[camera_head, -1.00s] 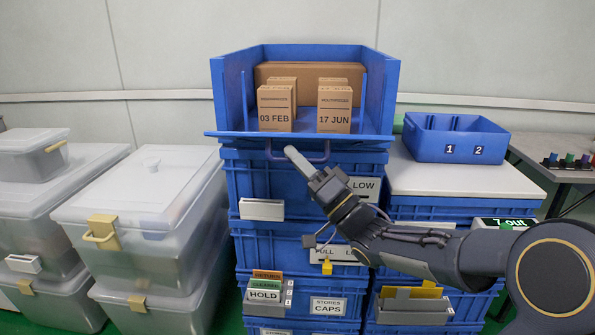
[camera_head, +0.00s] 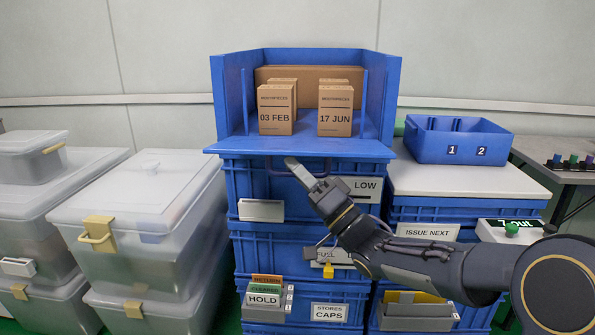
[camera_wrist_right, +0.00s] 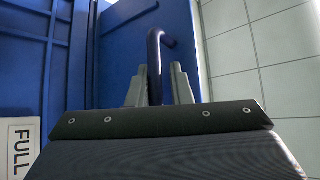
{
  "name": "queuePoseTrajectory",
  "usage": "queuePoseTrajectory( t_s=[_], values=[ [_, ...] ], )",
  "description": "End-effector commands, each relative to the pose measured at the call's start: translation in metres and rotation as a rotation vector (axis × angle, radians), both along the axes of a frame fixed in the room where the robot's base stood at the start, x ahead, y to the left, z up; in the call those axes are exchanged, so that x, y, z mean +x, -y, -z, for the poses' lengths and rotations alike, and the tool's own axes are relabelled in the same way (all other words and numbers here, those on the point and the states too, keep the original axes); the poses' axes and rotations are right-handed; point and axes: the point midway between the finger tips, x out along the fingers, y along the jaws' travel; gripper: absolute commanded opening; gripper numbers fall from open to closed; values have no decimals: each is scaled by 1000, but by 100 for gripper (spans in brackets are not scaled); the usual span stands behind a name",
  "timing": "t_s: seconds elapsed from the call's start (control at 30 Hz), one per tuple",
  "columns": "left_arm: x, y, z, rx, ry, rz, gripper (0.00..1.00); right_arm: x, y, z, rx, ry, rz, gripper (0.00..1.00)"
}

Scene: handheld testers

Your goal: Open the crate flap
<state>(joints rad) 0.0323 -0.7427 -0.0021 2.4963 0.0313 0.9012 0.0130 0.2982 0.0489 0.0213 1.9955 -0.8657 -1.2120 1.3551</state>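The top blue crate (camera_head: 393,100) has its front flap (camera_head: 225,147) folded down and outward, so the flap's upper face shows. A dark purple bar handle (camera_head: 323,167) hangs under the flap's front edge. My right gripper (camera_head: 290,163) is at this handle, below the flap. In the right wrist view the handle (camera_wrist_right: 155,60) runs between my two fingers (camera_wrist_right: 158,85), which look shut around it; a thin gap seems to show on the right side. The flap (camera_wrist_right: 120,50) fills the middle there. My left gripper is not in view.
Boxes marked 03 FEB (camera_head: 276,108) and 17 JUN (camera_head: 335,110) stand inside the crate. Labelled blue crates (camera_head: 330,245) are stacked below. Clear bins (camera_head: 135,205) stand left. A blue tray (camera_head: 455,140) sits on a white-topped stack (camera_head: 465,178) at right.

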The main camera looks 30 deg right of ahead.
Motion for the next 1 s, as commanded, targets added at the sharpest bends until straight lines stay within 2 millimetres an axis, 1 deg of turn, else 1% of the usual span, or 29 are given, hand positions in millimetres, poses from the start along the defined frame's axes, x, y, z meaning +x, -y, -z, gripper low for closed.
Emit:
queuePoseTrajectory(
  t_s=[0.03,0.1,0.37,0.43,0.57,0.8,1.0],
  values=[
    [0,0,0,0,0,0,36,0,0,0,0,1,-1,26],
    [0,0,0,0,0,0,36,0,0,0,-1,2,-1,33],
    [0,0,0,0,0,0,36,-1,0,-1,-1,3,-1,33],
    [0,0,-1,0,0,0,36,-3,1,1,-1,2,0,33],
    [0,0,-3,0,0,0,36,-16,8,10,-1,0,2,33],
    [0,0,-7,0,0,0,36,-47,23,33,-1,0,2,33],
    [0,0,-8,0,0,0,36,-59,28,41,0,2,0,33]
  ],
)
